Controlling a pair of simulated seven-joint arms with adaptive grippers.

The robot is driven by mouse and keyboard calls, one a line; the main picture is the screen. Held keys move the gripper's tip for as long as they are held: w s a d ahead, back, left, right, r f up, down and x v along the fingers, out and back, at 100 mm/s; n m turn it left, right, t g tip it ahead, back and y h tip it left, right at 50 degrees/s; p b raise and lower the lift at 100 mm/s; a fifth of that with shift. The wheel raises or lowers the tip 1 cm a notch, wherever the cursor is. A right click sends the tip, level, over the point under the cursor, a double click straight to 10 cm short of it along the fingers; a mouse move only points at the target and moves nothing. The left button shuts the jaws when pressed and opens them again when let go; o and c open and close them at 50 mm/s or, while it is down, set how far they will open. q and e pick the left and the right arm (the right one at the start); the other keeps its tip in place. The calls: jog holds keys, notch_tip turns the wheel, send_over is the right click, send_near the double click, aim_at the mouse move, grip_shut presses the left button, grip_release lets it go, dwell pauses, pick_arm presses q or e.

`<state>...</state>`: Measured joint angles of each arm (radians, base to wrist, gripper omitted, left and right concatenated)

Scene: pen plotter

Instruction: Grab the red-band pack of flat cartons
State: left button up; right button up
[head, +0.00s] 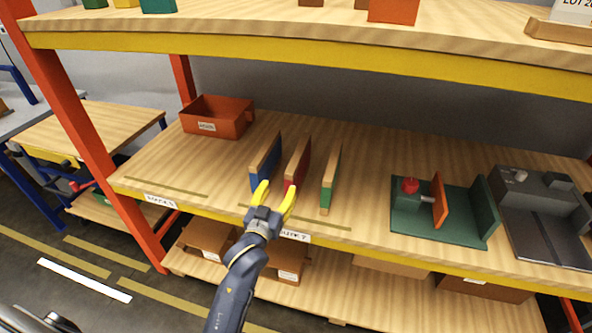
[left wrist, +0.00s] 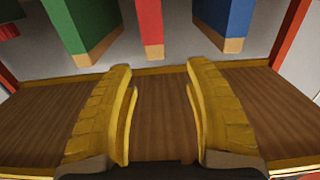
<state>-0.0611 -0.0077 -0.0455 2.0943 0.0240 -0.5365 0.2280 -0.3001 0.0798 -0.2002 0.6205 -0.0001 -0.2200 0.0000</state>
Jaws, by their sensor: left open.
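The red-band pack of flat cartons (head: 296,165) stands upright on the middle shelf, between a blue-band pack (head: 265,164) and a green-band pack (head: 331,178). My left gripper (head: 276,194) is open at the shelf's front, just before the red pack, with its yellow fingers spread. In the left wrist view the red pack (left wrist: 149,22) lies ahead, roughly in line with the gap between the fingers (left wrist: 160,78). Nothing is between the fingers. The green pack (left wrist: 82,30) shows to the left there and the blue pack (left wrist: 228,22) to the right. My right gripper is not in view.
An orange bin (head: 217,118) stands at the back left of the shelf. A green fixture (head: 452,205) with a red knob and a grey machine (head: 541,215) stand to the right. An upper shelf (head: 300,42) hangs above. The board between the green pack and fixture is clear.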

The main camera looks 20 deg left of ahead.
pick_arm(q)
send_near(296, 158)
jog(key=w, duration=0.5)
jog(key=shift+a+f, duration=0.35)
jog(key=shift+a, duration=0.05)
jog(key=shift+w+d, duration=0.2)
jog(key=shift+w, duration=0.75)
jog(key=shift+w+d, duration=0.2)
jog(key=shift+w, duration=1.45)
grip_shut()
